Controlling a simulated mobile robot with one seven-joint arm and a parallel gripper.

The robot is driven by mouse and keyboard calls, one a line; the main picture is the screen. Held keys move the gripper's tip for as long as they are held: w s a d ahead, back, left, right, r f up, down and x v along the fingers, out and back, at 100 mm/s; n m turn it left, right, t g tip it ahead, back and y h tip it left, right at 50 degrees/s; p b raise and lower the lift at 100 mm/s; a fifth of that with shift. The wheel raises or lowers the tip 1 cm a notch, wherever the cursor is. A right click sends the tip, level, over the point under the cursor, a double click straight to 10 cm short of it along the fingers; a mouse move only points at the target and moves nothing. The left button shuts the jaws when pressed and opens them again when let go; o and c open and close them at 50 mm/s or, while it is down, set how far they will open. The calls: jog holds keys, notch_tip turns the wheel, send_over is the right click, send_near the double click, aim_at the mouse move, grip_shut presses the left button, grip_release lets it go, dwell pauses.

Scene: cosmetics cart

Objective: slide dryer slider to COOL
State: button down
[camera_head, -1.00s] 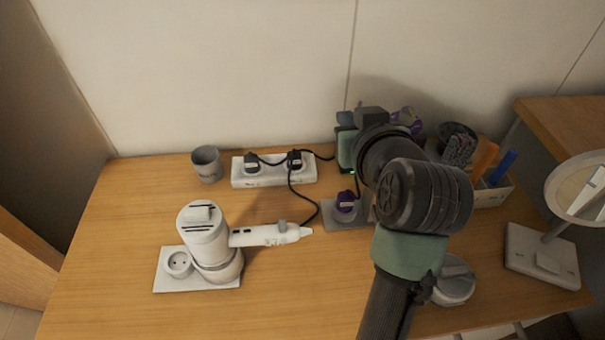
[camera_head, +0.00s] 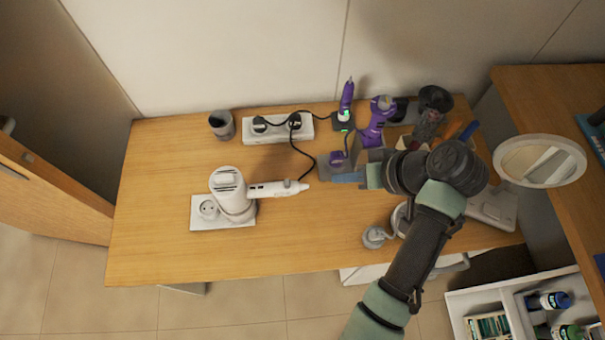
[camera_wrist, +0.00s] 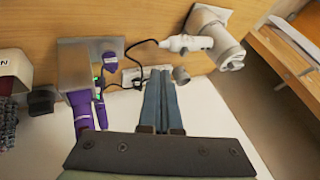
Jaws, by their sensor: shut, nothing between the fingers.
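The white dryer (camera_head: 228,188) stands on a white base plate at the left of the wooden table. Its handle (camera_head: 266,190) points right, and the grey slider (camera_head: 287,183) sits past the handle's middle, towards its tip. The slider markings are too small to read. My gripper (camera_head: 336,178) is shut and empty, its blue-grey fingers pointing left towards the handle tip with a gap between. In the wrist view, my closed fingers (camera_wrist: 158,72) point up the picture, and the dryer handle (camera_wrist: 193,43) lies just beyond them to the right, not touching.
A white power strip (camera_head: 278,129) and a grey cup (camera_head: 222,124) stand at the back. A black cord runs to the handle tip. Purple devices (camera_head: 377,120) stand behind my gripper. A round mirror (camera_head: 540,161) is at the right.

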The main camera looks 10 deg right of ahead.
aim_at(290, 182)
jog(key=w+a+f, duration=0.1)
jog(key=a+f, duration=0.1)
jog(key=w+a+f+p, duration=0.1)
jog(key=a+f, duration=0.1)
jog(key=w+a+f+p, duration=0.1)
jog(key=a+f, duration=0.1)
jog(key=a, duration=0.1)
jog(key=shift+a+f, duration=0.1)
jog(key=shift+a, duration=0.25)
jog(key=shift+a+p, duration=0.35)
jog(key=shift+a, duration=0.3)
